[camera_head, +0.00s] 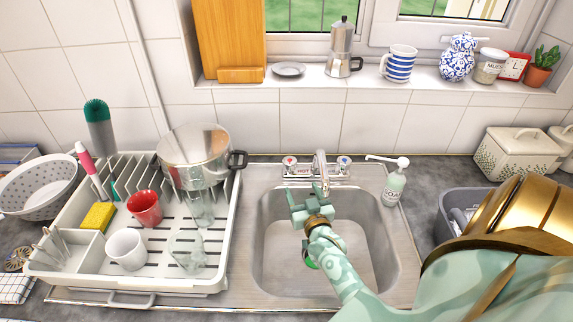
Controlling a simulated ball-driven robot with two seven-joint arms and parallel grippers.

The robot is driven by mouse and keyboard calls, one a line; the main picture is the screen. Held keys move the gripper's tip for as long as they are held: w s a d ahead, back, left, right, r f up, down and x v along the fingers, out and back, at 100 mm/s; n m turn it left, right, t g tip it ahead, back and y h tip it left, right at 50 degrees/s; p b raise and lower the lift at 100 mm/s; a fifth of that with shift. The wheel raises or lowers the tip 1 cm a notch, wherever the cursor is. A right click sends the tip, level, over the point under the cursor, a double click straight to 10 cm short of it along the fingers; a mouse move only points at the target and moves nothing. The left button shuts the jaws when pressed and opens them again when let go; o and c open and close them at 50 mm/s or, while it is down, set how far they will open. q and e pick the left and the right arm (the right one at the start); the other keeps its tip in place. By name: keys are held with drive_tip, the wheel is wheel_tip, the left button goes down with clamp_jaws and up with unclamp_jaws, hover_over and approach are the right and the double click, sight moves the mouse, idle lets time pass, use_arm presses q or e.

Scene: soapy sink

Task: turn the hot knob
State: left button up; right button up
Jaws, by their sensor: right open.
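The faucet (321,172) stands at the back of the sink (274,262). It has a knob with a red mark, the hot knob (290,163), on its left, and a knob with a blue mark (343,163) on its right. A label reading HOT shows beside the red-marked knob. My right gripper (309,194) is over the back of the basin, just in front of the faucet and below the hot knob. It looks open and empty, apart from the knob. My left gripper is not in view.
A soap bottle (394,184) stands at the sink's back right. A grey tub (450,205) is farther right.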

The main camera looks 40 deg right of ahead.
sight(292, 167)
drive_tip(key=b+x, duration=0.2)
drive_tip(key=x, duration=0.1)
drive_tip(key=b+x, duration=0.2)
drive_tip(key=x, duration=0.2)
drive_tip(key=b+x, duration=0.2)
drive_tip(key=x, duration=0.2)
drive_tip(key=shift+w+d+f, duration=0.1)
drive_tip(key=shift+w+f, duration=0.05)
drive_tip(key=shift+f, duration=0.2)
drive_tip(key=shift+w+d+r+b, duration=0.15)
drive_tip(key=shift+w+d+b, duration=0.05)
drive_tip(key=shift+w+b, duration=0.25)
drive_tip(key=shift+r, duration=0.1)
drive_tip(key=c, duration=1)
